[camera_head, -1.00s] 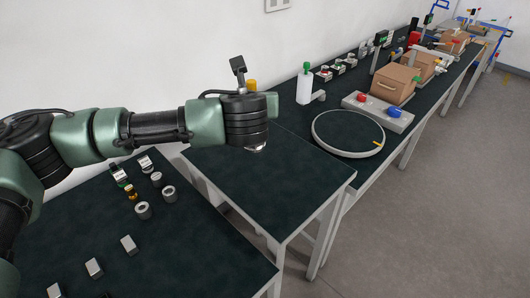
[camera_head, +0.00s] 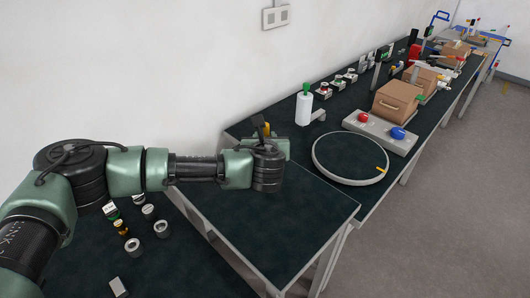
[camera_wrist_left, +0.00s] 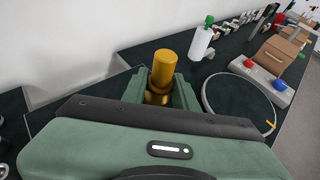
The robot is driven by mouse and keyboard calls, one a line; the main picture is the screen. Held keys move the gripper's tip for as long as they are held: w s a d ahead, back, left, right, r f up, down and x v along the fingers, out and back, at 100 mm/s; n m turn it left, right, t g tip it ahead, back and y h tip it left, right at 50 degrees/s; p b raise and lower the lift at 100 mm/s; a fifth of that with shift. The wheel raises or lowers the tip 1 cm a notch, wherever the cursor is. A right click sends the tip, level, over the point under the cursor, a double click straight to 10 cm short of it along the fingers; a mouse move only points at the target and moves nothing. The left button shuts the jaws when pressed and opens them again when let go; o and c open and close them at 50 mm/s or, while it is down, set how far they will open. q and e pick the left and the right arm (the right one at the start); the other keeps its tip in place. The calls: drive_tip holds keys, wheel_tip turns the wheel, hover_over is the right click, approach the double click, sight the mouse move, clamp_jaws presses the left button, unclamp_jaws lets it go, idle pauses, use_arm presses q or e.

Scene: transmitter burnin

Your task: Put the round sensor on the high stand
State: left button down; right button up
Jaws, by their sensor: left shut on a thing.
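My left gripper (camera_wrist_left: 160,92) is shut on a gold cylinder (camera_wrist_left: 163,68), which looks like the round sensor. The cylinder stands upright between the fingers, and its lower part is partly hidden by them. In the head view only a bit of the gold cylinder (camera_head: 266,128) shows behind my left wrist, over the back of the middle table (camera_head: 290,215). I cannot tell in either view whether it touches the surface below. No thing can be surely picked out as the high stand. My right gripper is not in view.
A round disc with a pale rim (camera_head: 318,165) lies right of the gripper. A white bottle with a green top (camera_head: 303,108) stands behind it. A button box (camera_head: 375,133) and cartons (camera_head: 397,100) are farther off. Loose metal parts (camera_head: 161,229) lie lower left. The middle table's front is clear.

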use_arm(q)
drive_tip(key=shift+f, duration=0.75)
drive_tip(key=shift+s+f, duration=0.1)
drive_tip(key=shift+f, duration=0.1)
wheel_tip(320, 180, down, 3)
drive_tip(key=shift+f+p, duration=0.2)
drive_tip(key=shift+p, duration=0.25)
drive_tip(key=shift+f, duration=0.35)
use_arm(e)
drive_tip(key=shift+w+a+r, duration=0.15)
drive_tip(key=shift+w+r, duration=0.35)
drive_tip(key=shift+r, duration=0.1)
use_arm(q)
drive_tip(key=c, duration=1.5)
unclamp_jaws()
drive_tip(key=shift+f, duration=0.15)
drive_tip(key=o, duration=0.4)
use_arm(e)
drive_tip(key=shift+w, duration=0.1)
